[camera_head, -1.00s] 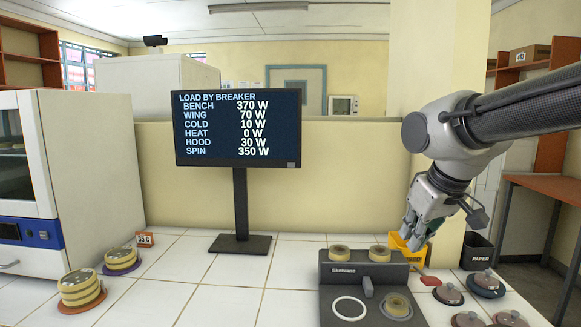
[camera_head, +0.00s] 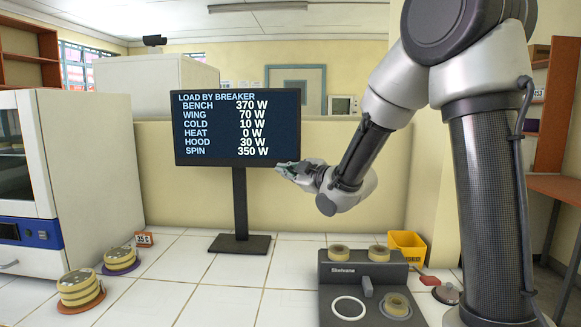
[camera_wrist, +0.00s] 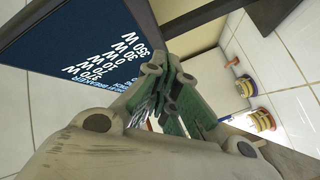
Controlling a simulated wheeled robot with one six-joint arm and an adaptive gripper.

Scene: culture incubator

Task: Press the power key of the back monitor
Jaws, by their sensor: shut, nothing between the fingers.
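The monitor (camera_head: 238,127) stands at the back of the tiled bench on a dark stand (camera_head: 240,215). Its screen is lit and lists loads by breaker. In the wrist view the monitor (camera_wrist: 85,45) fills the upper left, its text rotated. My gripper (camera_head: 282,168) is shut and empty at the monitor's lower right corner. It covers that part of the bezel, so the power key cannot be made out. In the wrist view my gripper (camera_wrist: 168,95) has its green-padded fingers together close to the monitor's bezel. Whether they touch it, I cannot tell.
A dark grey device (camera_head: 340,300) carries pale rings at the front. A yellow bin (camera_head: 408,246) stands behind it at right. Stacks of dishes (camera_head: 80,289) sit at left beside a white incubator (camera_head: 90,165). The tiles (camera_head: 190,265) around the stand are clear.

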